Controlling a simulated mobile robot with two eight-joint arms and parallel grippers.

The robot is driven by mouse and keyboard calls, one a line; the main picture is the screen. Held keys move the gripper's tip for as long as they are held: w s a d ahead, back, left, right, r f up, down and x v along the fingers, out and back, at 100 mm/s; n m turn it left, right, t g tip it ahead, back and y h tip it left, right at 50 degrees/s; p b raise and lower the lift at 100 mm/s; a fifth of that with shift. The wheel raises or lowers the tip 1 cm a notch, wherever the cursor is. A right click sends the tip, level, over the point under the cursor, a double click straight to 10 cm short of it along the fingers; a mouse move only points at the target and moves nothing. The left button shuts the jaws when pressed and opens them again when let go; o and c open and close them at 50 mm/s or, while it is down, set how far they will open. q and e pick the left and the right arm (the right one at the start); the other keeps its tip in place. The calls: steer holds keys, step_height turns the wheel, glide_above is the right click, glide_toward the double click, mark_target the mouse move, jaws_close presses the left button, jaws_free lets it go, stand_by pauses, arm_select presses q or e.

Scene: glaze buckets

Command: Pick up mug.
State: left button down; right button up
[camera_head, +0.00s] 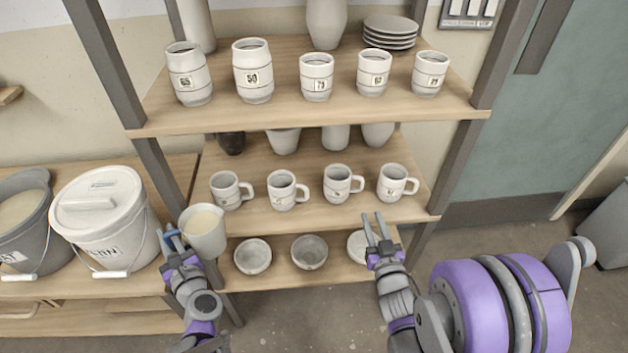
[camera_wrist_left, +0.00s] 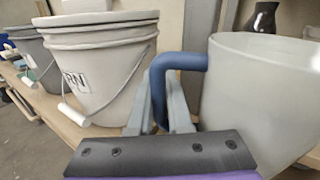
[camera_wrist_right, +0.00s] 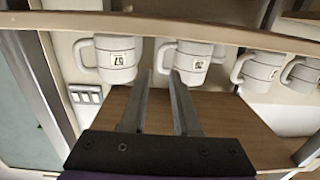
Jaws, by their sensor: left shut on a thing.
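Several white mugs with dark bands and number labels stand upright in a row on the middle shelf, handles to the right. The rightmost mug (camera_head: 391,183) also shows in the right wrist view (camera_wrist_right: 117,58); the mug beside it (camera_head: 337,183) shows there too (camera_wrist_right: 193,62). My right gripper (camera_head: 375,217) is open and empty in front of the middle shelf, apart from the mugs. My left gripper (camera_head: 170,236) is shut on the blue handle (camera_wrist_left: 165,78) of a pale jug (camera_head: 205,235) holding cream-coloured liquid.
Handleless cups (camera_head: 316,77) and stacked plates (camera_head: 391,28) stand on the top shelf. Bowls (camera_head: 309,252) sit on the bottom shelf. A white bucket (camera_head: 108,225) and a grey bucket (camera_head: 22,225) stand on the left bench. The right shelf post (camera_head: 418,243) is close to my right gripper.

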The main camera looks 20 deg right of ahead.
mark_target(362, 187)
steer(key=shift+x, duration=3.5)
steer(key=shift+r+x, duration=0.25)
steer(key=shift+x, duration=1.05)
steer(key=shift+r+x, duration=0.2)
steer(key=shift+x, duration=1.1)
steer(key=shift+a, duration=0.1)
jaws_close()
